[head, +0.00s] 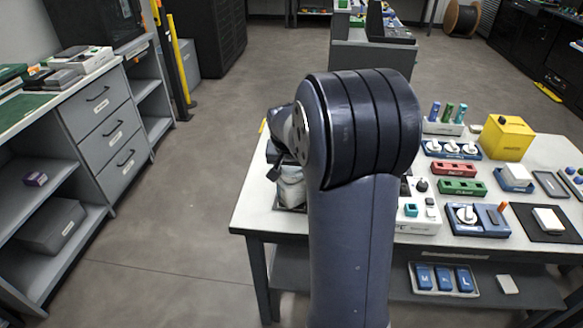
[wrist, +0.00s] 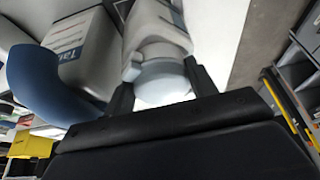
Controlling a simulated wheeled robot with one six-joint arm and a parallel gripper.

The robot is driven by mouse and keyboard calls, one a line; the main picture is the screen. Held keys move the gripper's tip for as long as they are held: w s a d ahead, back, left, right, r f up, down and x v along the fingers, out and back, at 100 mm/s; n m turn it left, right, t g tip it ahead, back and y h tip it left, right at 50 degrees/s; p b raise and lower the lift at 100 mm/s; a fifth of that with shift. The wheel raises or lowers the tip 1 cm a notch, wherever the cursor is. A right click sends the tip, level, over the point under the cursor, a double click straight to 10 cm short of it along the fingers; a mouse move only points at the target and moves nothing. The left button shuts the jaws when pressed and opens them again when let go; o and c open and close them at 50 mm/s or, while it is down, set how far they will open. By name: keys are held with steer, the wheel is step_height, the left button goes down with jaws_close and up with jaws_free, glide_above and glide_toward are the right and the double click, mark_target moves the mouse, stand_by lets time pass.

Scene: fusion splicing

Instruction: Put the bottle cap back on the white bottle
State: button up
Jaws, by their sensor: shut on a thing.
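My gripper (wrist: 160,84) is shut on a pale, rounded piece that looks like the bottle cap (wrist: 162,78), held between its two dark fingers. Right beyond the cap in the wrist view is a white, bottle-like body (wrist: 155,30), in line with it. I cannot tell whether the cap sits on the bottle or is only close to it. In the head view my arm covers most of this spot. A whitish shape (head: 291,188) shows at the table's left end, under the dark end of my arm; its details are hidden.
A white box with a printed label (wrist: 78,42) and a blue curved thing (wrist: 40,82) are close on the left in the wrist view. The white table (head: 258,212) carries a yellow container (head: 506,138), a red block (head: 453,169) and a green block (head: 462,187). Floor at left is clear.

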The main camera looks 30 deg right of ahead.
steer(key=o, duration=1)
steer(key=shift+r+p, duration=2.3)
steer(key=shift+r, duration=0.8)
steer(key=shift+f, duration=0.1)
